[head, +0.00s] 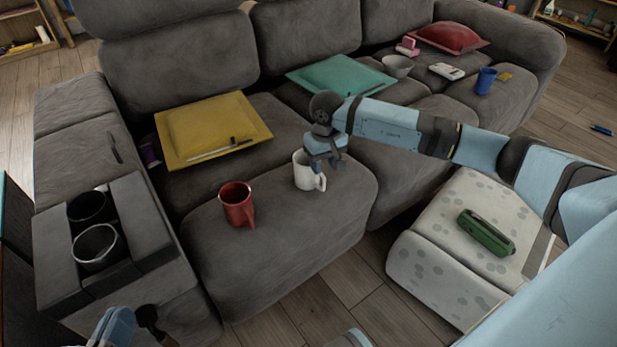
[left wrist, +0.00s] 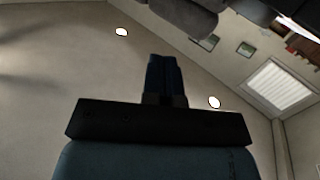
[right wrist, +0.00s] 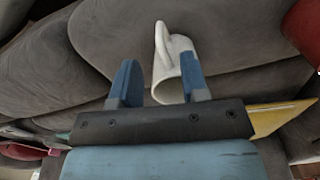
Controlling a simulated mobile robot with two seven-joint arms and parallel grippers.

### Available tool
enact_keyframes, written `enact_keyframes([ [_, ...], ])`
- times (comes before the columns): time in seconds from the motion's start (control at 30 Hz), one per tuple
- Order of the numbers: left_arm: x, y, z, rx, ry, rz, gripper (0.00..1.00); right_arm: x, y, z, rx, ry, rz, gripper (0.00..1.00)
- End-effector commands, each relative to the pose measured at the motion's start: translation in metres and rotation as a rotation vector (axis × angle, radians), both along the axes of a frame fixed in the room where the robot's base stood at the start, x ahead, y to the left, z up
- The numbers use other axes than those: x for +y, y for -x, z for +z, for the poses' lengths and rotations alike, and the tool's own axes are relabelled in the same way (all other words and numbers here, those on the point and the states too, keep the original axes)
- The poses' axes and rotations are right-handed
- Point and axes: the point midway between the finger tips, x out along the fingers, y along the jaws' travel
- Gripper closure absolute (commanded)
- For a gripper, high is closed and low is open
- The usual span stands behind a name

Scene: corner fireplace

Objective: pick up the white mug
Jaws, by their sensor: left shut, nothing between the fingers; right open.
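The white mug (head: 301,172) stands upright on the front seat cushion of the grey sofa, its handle toward the lower right in the head view. My right gripper (head: 326,162) is open just above and beside it, partly hiding its rim. In the right wrist view the mug (right wrist: 165,68) shows between and behind the open fingers (right wrist: 158,65), overlapped by the right-hand finger. I cannot tell whether that finger touches the mug or reaches inside it. My left gripper shows in the left wrist view (left wrist: 164,75), shut and empty, pointing at bare ceiling and wall.
A red mug (head: 237,203) stands left of the white mug on the same cushion. A yellow pillow (head: 210,120) with a pen lies behind. A teal pillow (head: 335,76), a grey bowl (head: 398,66) and a blue cup (head: 486,80) are farther back. A green object (head: 486,232) lies on the ottoman.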

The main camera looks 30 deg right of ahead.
Motion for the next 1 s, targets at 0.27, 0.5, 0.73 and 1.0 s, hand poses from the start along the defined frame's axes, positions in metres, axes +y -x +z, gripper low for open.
enact_keyframes([
  [0.27,0.004,-0.007,-0.001,-0.074,-0.041,0.003,1.00,0.001,0.001,-0.033,0.001,-0.002,-0.001,0.59],
  [0.5,0.009,-0.015,-0.005,-0.174,-0.099,0.009,1.00,0.001,0.005,-0.068,0.002,-0.004,-0.001,0.59],
  [0.73,0.013,-0.022,0.006,-0.249,-0.138,0.009,1.00,0.000,0.005,-0.079,-0.001,-0.002,-0.001,0.59],
  [1.0,0.013,-0.021,0.006,-0.243,-0.136,0.007,1.00,0.001,0.005,-0.079,0.000,-0.002,-0.001,0.93],
])
